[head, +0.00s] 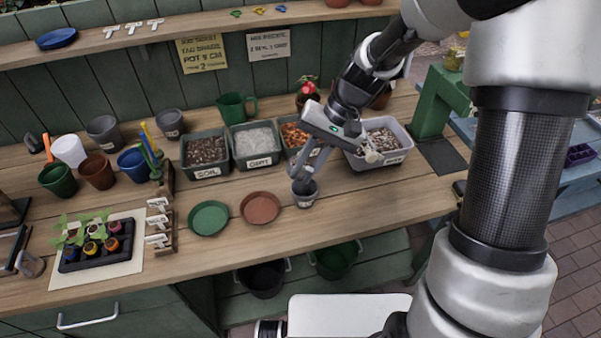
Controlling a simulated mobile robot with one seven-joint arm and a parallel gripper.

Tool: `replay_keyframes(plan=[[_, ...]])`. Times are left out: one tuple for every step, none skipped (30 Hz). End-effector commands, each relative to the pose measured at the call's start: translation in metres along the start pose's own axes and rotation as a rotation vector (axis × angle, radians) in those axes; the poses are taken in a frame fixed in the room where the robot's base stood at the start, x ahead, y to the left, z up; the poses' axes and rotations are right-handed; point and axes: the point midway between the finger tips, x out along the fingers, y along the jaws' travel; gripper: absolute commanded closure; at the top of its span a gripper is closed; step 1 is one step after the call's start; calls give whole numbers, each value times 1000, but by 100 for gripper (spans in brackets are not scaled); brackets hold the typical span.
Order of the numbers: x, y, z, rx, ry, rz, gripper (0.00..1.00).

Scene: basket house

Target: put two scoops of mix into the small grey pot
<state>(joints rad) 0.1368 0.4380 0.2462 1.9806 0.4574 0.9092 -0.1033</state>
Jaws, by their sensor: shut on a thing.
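The pot's inside is mostly hidden by the fingers. A light grey tub (402,153) of speckled mix stands behind and right of the pot, with a label on its front.
Dark bins of soil (205,171) and grit (256,163), and one of brown chips (292,134), stand left of the tub. A green saucer (209,218) and terracotta saucer (260,208) lie in front. A green stand (434,105) is at right.

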Motion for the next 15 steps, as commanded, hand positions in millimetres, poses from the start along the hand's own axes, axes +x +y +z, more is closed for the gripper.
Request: replay_keyframes(plan=[[6, 6, -2, 4, 3, -30, 100], [6, 8, -3, 4, 4, -48, 100], [7, 10, -3, 4, 4, -72, 100], [8, 11, -3, 4, 3, -89, 100], [9, 12, -3, 5, 2, -107, 100], [10, 14, -3, 3, 1, -131, 100], [10, 15, -3, 4, 2, -149, 100], [11, 16, -4, 3, 4, -167, 100], [12, 18, -4, 3, 3, -193, 100], [12, 19, -4, 5, 2, -215, 100], [13, 20, -4, 4, 2, -235, 100], [14, 21, -4, 3, 2, -263, 100], [14, 22, -4, 4, 3, -285, 100], [15, 23, -4, 3, 2, -305, 100], [16, 25, -4, 4, 0, -334, 100]])
